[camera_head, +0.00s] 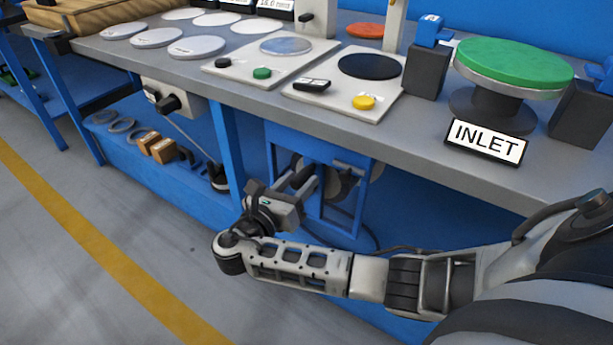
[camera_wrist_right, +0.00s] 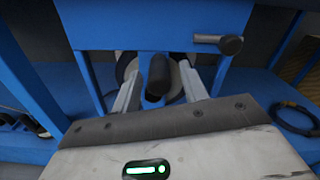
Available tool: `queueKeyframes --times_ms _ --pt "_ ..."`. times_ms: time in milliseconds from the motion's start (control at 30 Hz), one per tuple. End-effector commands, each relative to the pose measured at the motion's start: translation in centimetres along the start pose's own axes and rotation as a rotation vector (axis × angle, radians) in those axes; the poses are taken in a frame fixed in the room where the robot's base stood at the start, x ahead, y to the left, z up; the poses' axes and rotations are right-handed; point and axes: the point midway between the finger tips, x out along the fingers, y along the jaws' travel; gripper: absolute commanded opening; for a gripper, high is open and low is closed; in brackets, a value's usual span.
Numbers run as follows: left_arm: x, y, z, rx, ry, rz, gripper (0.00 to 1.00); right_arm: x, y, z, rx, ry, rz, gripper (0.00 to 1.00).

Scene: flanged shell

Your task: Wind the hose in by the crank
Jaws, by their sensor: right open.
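The hose reel (camera_head: 342,185) hangs in a blue frame under the bench, partly hidden by my right gripper. My right gripper (camera_head: 302,181) is in front of the frame, fingers pointing toward the reel. In the right wrist view my right gripper (camera_wrist_right: 160,90) is open, with one finger on each side of a dark upright grip (camera_wrist_right: 158,75), which looks like the crank's handle. I cannot tell whether the fingers touch it. A dark hose (camera_wrist_right: 293,118) lies curved on the blue lower shelf at the right. My left gripper is not in view.
A metal lever with a dark knob (camera_wrist_right: 231,45) sticks out from the blue frame (camera_wrist_right: 160,25), right of and above the grip. The bench top (camera_head: 210,85) overhangs the reel. A blue bench leg (camera_head: 228,150) stands left of the gripper. The floor (camera_head: 120,240) is clear.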

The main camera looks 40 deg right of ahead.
Motion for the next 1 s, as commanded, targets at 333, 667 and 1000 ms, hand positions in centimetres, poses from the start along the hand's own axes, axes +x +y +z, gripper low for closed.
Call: queueKeyframes --times_ms 333,667,1000 --pt "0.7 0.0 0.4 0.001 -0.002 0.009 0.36 3.6 0.0 0.0 0.001 0.0 0.0 0.44" --pt "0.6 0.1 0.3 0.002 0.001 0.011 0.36 3.6 0.0 0.0 0.0 0.001 0.001 0.3" --pt "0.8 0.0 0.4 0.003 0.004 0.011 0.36 3.7 0.2 0.0 0.007 0.0 0.001 0.0"
